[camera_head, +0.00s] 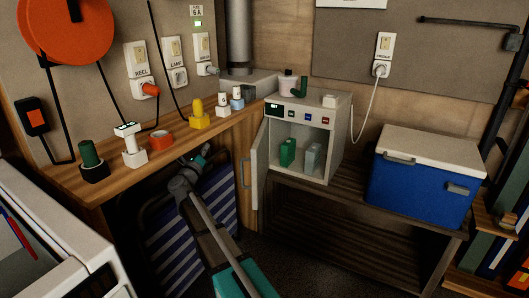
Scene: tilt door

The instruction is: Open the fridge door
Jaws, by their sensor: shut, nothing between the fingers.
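The small grey-white fridge (324,116) stands on a dark wooden bench right of centre. Its door (259,166) is hinged on the left side and stands swung wide open, seen nearly edge-on, with a handle (243,173) on its left face. The inside is in view, with a green item (287,152) and a pale grey-green item (312,157) in it. My gripper (206,150) is left of the door, apart from it, near the front edge of the wooden counter. It is small in the picture and looks shut and empty.
The wooden counter (75,188) on the left holds several small items. A striped folding chair (165,250) is below it, behind my arm. A blue cooler (420,185) stands right of the fridge. A white appliance (60,270) fills the lower left. Floor shows in front of the bench.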

